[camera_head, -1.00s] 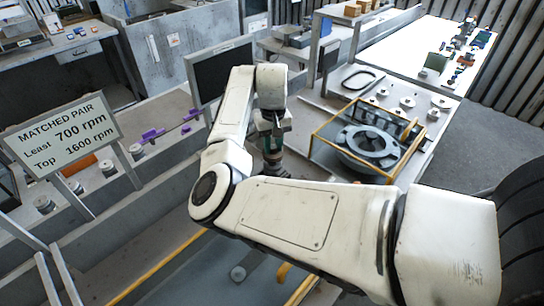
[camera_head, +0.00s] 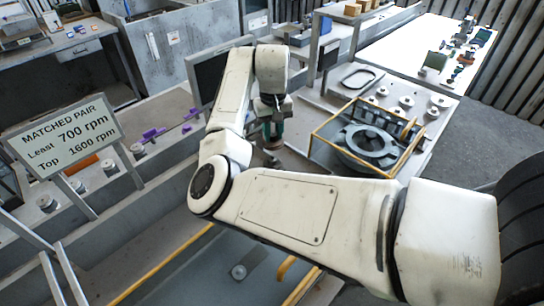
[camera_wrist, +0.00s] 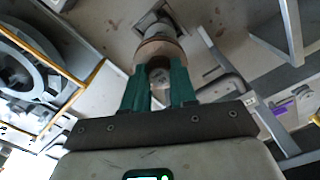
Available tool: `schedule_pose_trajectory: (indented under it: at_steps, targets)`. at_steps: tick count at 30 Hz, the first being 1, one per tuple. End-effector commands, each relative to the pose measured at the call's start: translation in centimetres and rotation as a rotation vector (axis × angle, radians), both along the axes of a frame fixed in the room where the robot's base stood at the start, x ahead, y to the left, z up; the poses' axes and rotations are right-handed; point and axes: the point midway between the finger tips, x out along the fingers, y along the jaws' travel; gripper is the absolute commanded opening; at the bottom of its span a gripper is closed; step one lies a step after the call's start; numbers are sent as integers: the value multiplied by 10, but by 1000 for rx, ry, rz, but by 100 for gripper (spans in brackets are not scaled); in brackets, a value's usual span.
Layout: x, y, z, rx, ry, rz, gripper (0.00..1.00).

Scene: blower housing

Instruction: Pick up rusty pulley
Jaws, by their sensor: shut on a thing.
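In the wrist view my gripper (camera_wrist: 159,84) has its two green fingers closed on a brownish, stepped round part, the rusty pulley (camera_wrist: 157,49). The pulley sits between the fingertips, its wide brown rim toward the far side. Part of it is hidden by the fingers. In the head view my gripper (camera_head: 272,130) points down in the gap between the left bench and the right bench. The pulley is small and mostly hidden there.
A yellow-framed blower housing (camera_head: 367,145) stands on the right bench, close to my gripper. Several grey pulleys stand behind it and along the left bench. A sign (camera_head: 62,133) reads "MATCHED PAIR, Least 700 rpm, Top 1600 rpm". A dark monitor (camera_head: 221,72) stands behind my arm.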

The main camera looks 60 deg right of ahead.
Motion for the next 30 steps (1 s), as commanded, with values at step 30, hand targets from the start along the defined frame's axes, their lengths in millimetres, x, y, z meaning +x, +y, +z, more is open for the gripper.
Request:
schedule_pose_trajectory:
  at_steps: [30]
  targets:
    - [-75, 37, 19, -2, -1, 0, 1]
